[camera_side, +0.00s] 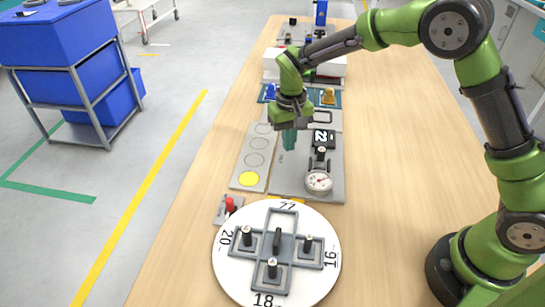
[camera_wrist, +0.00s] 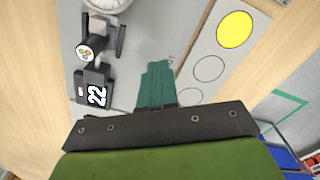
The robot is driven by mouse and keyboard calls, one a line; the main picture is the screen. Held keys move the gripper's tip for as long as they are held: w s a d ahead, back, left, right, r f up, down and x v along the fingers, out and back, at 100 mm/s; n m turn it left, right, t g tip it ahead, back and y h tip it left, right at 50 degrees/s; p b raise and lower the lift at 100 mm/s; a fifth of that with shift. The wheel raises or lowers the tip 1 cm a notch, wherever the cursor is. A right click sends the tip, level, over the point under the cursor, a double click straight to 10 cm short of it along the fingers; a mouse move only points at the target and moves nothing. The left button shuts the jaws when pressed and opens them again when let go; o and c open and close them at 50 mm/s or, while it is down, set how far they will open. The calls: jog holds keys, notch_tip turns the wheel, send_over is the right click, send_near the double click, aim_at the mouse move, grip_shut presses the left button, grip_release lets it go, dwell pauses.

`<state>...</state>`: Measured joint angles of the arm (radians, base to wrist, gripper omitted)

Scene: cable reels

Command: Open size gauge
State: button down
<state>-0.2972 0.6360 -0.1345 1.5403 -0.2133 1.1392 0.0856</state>
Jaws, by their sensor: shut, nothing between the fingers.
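The size gauge (camera_side: 319,172) stands on a grey plate, with a round white dial at its near end, a black lever or knob part behind it and a black block marked 22 (camera_side: 322,138). In the wrist view the gauge's dial (camera_wrist: 107,4) is cut off at the top left, and the 22 block (camera_wrist: 94,92) lies below it. My gripper (camera_side: 289,138) hangs above the plate, left of the 22 block, with its teal fingers shut and empty. In the wrist view my gripper (camera_wrist: 158,80) points at bare plate right of the gauge. I cannot tell its exact height.
A light strip (camera_side: 249,165) with a yellow disc (camera_side: 249,179) and several outlined circles lies left of the plate. A white turntable (camera_side: 226,265) with numbered posts stands at the near end, beside a small red-knobbed switch (camera_side: 230,204). Blue and yellow pieces stand farther back.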

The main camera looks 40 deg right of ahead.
jog(key=shift+f, duration=0.15)
jog(key=shift+f, duration=0.95)
jog(key=shift+w+d, duration=1.75)
jog(key=shift+s+a, duration=0.1)
jog(key=shift+s+a+r, duration=0.15)
jog(key=shift+s+a, duration=0.2)
jog(key=shift+a, duration=0.05)
notch_tip(320, 180, up, 7)
jog(key=shift+f, duration=0.1)
jog(key=c, duration=1.8)
grip_release()
